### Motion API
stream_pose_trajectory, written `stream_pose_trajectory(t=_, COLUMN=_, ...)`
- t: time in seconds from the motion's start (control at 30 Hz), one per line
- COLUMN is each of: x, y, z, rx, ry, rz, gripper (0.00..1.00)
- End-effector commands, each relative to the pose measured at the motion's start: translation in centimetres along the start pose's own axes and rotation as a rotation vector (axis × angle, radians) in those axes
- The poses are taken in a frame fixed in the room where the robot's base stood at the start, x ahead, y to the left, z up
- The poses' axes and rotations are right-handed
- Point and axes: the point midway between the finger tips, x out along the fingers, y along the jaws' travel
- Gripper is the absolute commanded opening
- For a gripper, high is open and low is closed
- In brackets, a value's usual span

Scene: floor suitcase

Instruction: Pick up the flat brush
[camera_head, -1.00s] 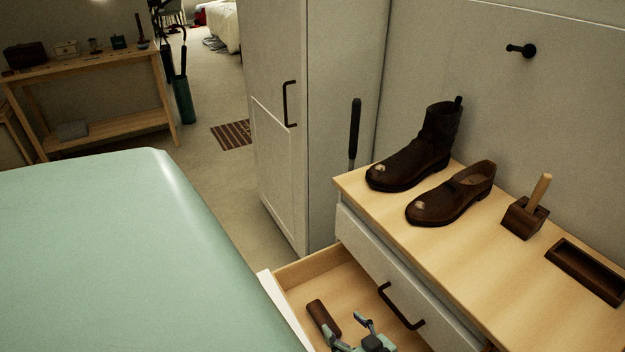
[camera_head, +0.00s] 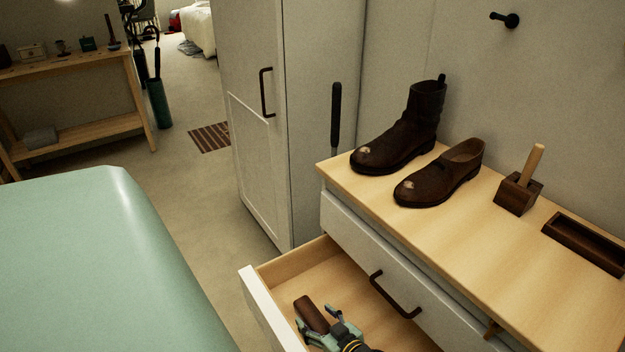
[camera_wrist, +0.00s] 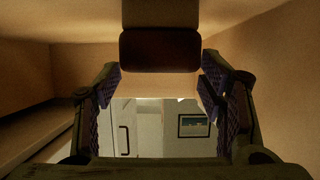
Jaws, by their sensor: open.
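A dark brown, oblong piece that looks like the flat brush (camera_head: 309,312) lies in the open drawer, near its left side. My gripper (camera_head: 321,321) is in the drawer at the brush's near end, with its fingers open. In the wrist view, a dark brown block (camera_wrist: 160,48), likely the brush, shows at the top middle, between and beyond the two open fingers (camera_wrist: 160,105). I cannot tell whether the fingers touch it. The brush's near end is partly hidden by my gripper in the head view.
The open drawer (camera_head: 258,300) has raised walls around my gripper. Above it is the dresser top (camera_head: 480,225) with a boot (camera_head: 405,135), a shoe (camera_head: 440,177), a block with a wooden handle (camera_head: 519,190) and a dark tray (camera_head: 585,243). A drawer handle (camera_head: 395,295) juts out nearby.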

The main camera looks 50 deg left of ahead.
Motion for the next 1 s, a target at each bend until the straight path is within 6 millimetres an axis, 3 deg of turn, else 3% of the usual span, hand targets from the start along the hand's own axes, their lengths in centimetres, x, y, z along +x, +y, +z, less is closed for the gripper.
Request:
stream_pose_trajectory(t=0.23, x=3.5, y=-0.1, z=-0.3, rx=-0.001, ry=0.001, rz=-0.004, gripper=0.63)
stream_pose_trajectory(t=0.53, x=3.9, y=0.0, z=-0.2, rx=-0.001, ry=0.000, rz=-0.002, gripper=0.63)
stream_pose_trajectory(t=1.0, x=3.9, y=0.0, z=-0.2, rx=-0.001, ry=0.000, rz=-0.002, gripper=0.31)
